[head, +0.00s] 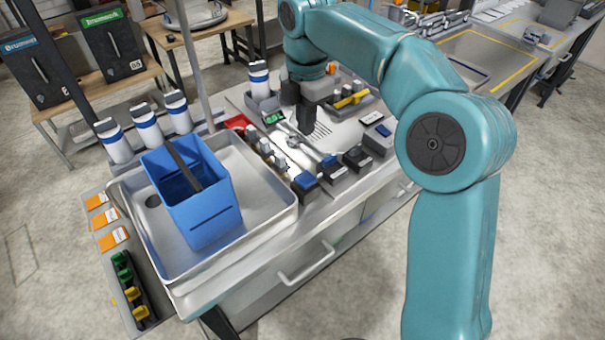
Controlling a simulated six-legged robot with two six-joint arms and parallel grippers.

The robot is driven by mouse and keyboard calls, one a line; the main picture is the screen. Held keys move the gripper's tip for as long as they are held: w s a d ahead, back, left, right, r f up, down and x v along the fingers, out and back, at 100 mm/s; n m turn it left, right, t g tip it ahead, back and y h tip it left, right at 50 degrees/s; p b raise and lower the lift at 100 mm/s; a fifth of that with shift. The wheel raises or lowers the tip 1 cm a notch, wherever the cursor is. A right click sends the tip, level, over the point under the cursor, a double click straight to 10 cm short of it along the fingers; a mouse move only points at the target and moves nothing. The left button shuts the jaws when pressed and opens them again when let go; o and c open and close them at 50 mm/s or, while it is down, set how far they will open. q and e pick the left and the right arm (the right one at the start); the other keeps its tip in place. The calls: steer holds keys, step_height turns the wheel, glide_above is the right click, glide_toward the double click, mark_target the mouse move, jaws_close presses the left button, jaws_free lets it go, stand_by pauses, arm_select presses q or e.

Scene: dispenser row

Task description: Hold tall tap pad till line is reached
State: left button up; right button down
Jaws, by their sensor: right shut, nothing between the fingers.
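My right gripper (307,122) is shut and empty, pointing straight down over the middle of the bench top, beside a slotted drain plate (322,131). Its fingertips are small here, and I cannot tell whether they touch anything. A blue bin (212,222) stands upright in a steel basin tray (262,222) at left. It has a dark line low on its front face, and a dark bar slants over its opening. Its fill level is not visible. Small blocks with blue tops (305,182) line the bench front; I cannot tell which is the tall tap's pad. My left gripper is out of view.
White bottles with blue bands (147,128) stand behind the tray. A red tray (238,121) and a green display (274,118) sit left of my gripper. Orange-labelled cards (105,217) lie at the left edge. A thin pole rises behind the bench.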

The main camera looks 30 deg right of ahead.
steer(key=b, duration=0.1)
glide_toward(305, 179)
step_height(305, 179, down, 6)
steer(key=shift+d+r, duration=0.1)
steer(key=shift+r, duration=0.15)
steer(key=shift+w+f, duration=0.1)
steer(key=shift+f, duration=0.6)
